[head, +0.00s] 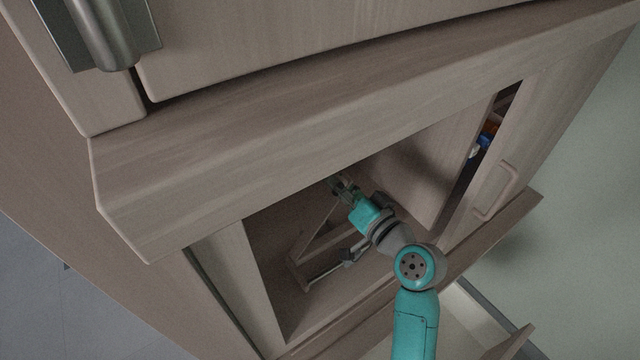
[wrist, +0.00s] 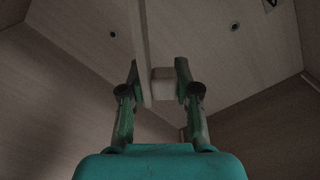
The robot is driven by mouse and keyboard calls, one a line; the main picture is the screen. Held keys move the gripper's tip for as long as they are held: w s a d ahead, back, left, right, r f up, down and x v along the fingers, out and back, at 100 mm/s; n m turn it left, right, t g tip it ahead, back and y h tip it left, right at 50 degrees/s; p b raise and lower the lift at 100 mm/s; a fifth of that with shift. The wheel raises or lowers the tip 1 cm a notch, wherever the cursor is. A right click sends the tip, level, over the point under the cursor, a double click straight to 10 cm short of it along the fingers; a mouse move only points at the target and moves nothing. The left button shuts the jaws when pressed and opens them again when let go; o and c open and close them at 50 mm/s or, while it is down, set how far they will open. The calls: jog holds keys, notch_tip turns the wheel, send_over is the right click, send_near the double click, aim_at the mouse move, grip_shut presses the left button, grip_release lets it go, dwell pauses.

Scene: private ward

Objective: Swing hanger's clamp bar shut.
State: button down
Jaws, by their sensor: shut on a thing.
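The hanger (head: 338,243) is inside an open cabinet compartment. It shows as pale wooden bars that spread from a corner at the lower left, with a metal rod in front. One bar, which looks like the clamp bar (head: 318,228), runs up toward my gripper (head: 342,186) and stands apart from the lower bar. In the wrist view my gripper (wrist: 157,80) has its fingers either side of a small pale wooden block (wrist: 162,88) beside a long bar (wrist: 141,45), seemingly the clamp bar's end. The fingers partly hide the contact.
The compartment's wooden walls (head: 425,165) are close around my gripper. A thick cabinet ledge (head: 250,140) overhangs it. A sliding door panel with a handle (head: 493,190) stands at right, with small blue and orange items (head: 484,140) behind. A drawer (head: 465,325) is open below.

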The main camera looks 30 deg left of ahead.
jog(key=w+d+f+m, duration=0.1)
jog(key=w+f+m, duration=0.1)
jog(key=f, duration=0.2)
jog(key=w+d+f+m, duration=0.1)
jog(key=w+f+m, duration=0.2)
jog(key=f, duration=0.1)
jog(key=w+d+f+m, duration=0.1)
jog(key=w+f+m, duration=0.1)
jog(key=w+f, duration=0.1)
jog(key=shift+d+f+m, duration=0.1)
jog(key=shift+f+m, duration=0.3)
jog(key=shift+f, duration=0.1)
jog(key=shift+w+f+m, duration=0.15)
jog(key=shift+f+m, duration=0.35)
jog(key=shift+f, duration=0.3)
jog(key=c, duration=1)
grip_release()
jog(key=shift+o, duration=0.2)
jog(key=shift+d, duration=0.15)
